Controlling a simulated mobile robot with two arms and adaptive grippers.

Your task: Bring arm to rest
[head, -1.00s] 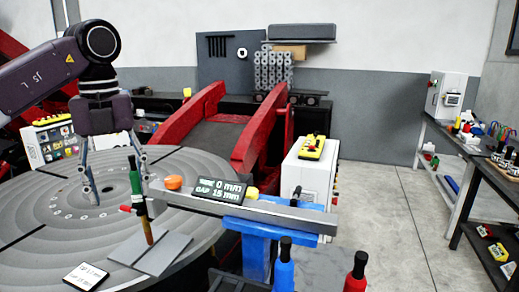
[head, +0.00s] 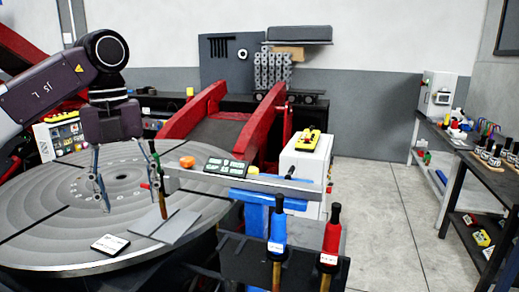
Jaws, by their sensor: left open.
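My left arm comes in from the left. Its gripper (head: 128,185) points down over the round grey turntable (head: 65,225) of the positioner, with its two fingers apart and nothing between them. A green-handled tool (head: 156,172) stands upright just right of the right finger, on or at a grey plate (head: 175,228); I cannot tell whether finger and tool touch. My right gripper is not in view.
A grey bar with a display (head: 227,167) and an orange knob (head: 187,162) lies right of the gripper. Blue-handled (head: 277,229) and red-handled (head: 331,232) tools stand in front. A white cabinet (head: 303,168) stands behind. The floor (head: 385,215) at right is clear.

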